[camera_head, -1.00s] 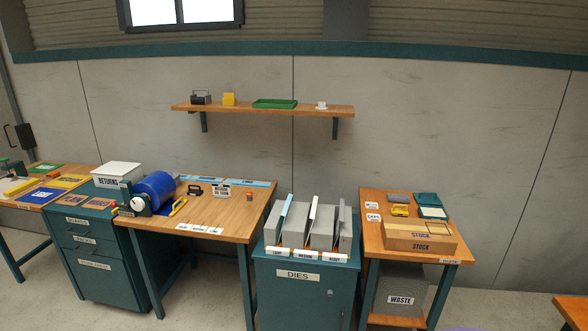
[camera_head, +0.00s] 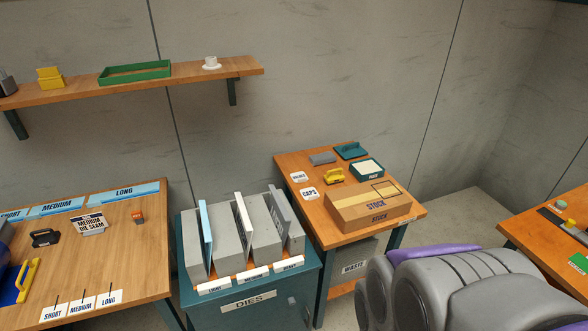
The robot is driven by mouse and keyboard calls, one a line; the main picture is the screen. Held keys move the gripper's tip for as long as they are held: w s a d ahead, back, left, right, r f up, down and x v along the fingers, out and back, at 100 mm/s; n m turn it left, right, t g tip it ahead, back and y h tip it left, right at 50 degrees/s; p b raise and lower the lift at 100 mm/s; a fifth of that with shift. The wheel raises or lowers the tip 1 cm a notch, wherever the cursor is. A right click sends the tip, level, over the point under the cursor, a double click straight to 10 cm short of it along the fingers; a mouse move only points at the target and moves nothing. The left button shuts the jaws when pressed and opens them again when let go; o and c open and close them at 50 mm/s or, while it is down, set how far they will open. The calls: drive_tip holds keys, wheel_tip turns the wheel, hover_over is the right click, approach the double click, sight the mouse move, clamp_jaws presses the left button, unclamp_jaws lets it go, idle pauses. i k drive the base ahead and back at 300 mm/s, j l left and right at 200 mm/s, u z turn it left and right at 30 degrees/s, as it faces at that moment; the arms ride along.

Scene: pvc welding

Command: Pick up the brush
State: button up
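I cannot tell for sure which thing is the brush. On the right-hand wooden table (camera_head: 318,222) lie a small yellow item (camera_head: 335,176) with a handle-like top, a flat grey block (camera_head: 322,158) and a teal piece (camera_head: 350,150) with a raised part. A teal-edged box (camera_head: 366,169) with a pale top lies beside them. Part of my grey and purple arm fills the lower right, in front of this table's right side. My gripper is not in view.
A cardboard STOCK box (camera_head: 362,206) stands at that table's front. A teal DIES cabinet (camera_head: 250,290) with upright plates is to its left. A workbench (camera_head: 150,238) is further left, another table (camera_head: 530,232) at right. A shelf (camera_head: 190,76) hangs on the wall.

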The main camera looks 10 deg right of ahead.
sight(333, 178)
drive_tip(key=i+l+u, duration=0.5)
drive_tip(key=i+l, duration=0.15)
drive_tip(key=l, duration=0.25)
drive_tip(key=i+l+u, duration=0.2)
drive_tip(key=l, duration=0.15)
drive_tip(key=i+l+u, duration=0.15)
drive_tip(key=l, duration=0.2)
drive_tip(key=i+l+u, duration=0.2)
drive_tip(key=l, duration=0.2)
drive_tip(key=k+j, duration=0.05)
drive_tip(key=k, duration=0.05)
